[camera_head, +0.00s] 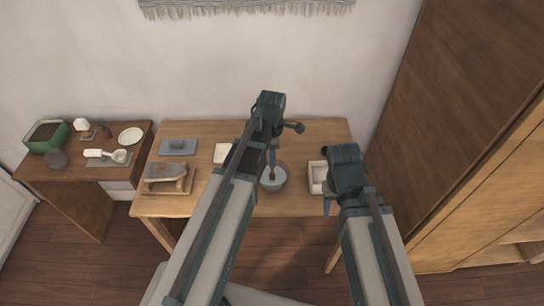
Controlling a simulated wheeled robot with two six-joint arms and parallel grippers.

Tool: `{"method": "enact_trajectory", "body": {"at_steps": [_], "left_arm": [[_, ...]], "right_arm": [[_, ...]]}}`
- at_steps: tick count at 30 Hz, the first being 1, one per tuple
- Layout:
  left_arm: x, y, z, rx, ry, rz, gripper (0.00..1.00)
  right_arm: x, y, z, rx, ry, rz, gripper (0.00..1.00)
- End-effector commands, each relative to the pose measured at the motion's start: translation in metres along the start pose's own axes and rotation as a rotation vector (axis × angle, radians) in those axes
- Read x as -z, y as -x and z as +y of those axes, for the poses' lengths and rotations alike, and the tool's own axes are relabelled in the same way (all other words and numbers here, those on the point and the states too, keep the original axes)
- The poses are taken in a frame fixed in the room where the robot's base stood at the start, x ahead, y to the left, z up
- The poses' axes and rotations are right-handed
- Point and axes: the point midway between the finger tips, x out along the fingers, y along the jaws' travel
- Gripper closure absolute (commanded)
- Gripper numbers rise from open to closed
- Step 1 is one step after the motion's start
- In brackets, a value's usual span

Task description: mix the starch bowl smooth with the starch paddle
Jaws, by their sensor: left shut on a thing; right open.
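The starch bowl (281,185) is a small grey bowl with pale contents, standing near the middle of the wooden table. My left gripper (273,143) is above the bowl, shut on the starch paddle (272,158). The brown paddle points down into the bowl, and its lower end meets the pale contents. Whether it touches the bowl's bottom cannot be seen. My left arm covers the table just left of the bowl. My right gripper (329,200) is open and empty at the table's right side, apart from the bowl.
The wooden table (200,130) also holds a pale open box (316,178) beside my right gripper, a white block (222,153), a grey-blue slab (178,147) and a wooden tray (154,186). A darker side table (65,175) stands left, a tall wooden cabinet (450,130) right.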

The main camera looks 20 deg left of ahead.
Motion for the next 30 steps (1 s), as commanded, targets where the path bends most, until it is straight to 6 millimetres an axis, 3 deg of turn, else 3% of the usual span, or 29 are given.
{"method": "enact_trajectory", "body": {"at_steps": [30], "left_arm": [[0.0,0.075,0.0,0.0,0.0,0.0,1.0]], "right_arm": [[-0.004,0.075,0.007,0.0,0.002,0.0,0.5]]}}
